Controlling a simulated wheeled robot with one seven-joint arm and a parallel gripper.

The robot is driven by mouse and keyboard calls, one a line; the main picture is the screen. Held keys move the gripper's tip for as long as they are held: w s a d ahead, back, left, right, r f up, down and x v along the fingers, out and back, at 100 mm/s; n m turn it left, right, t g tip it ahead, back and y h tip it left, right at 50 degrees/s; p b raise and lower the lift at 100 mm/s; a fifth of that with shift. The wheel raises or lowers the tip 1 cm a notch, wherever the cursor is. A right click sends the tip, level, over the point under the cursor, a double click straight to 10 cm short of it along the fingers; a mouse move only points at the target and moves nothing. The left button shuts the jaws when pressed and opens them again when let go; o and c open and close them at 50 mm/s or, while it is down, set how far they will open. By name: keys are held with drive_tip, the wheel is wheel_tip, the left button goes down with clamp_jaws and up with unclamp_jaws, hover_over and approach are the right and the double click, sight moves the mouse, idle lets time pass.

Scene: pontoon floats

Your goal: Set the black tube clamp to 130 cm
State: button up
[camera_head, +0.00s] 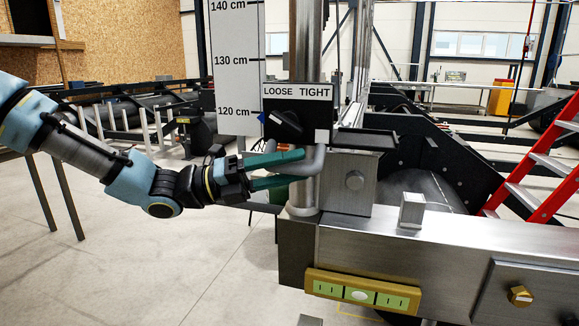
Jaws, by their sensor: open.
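The black tube clamp (322,105) sits on the upright metal tube (306,45), under a white label reading LOOSE on the left and TIGHT on the right. Its black knob (287,124) is turned diagonally, with a light mark at its upper left, towards LOOSE. A blue pointer (261,117) on the clamp's left side is near the 120 cm mark of the white scale (235,85); 130 cm is higher up. My gripper (299,167) is open below the clamp, its green fingers above and below part of a grey bent handle (312,162). Contact is unclear.
A black tray (366,139) juts out right of the clamp. A steel beam (430,260) with a yellow-green level (362,292) lies below. A red ladder (535,165) stands at the right. The floor at lower left is clear.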

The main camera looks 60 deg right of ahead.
clamp_jaws()
idle(1.3)
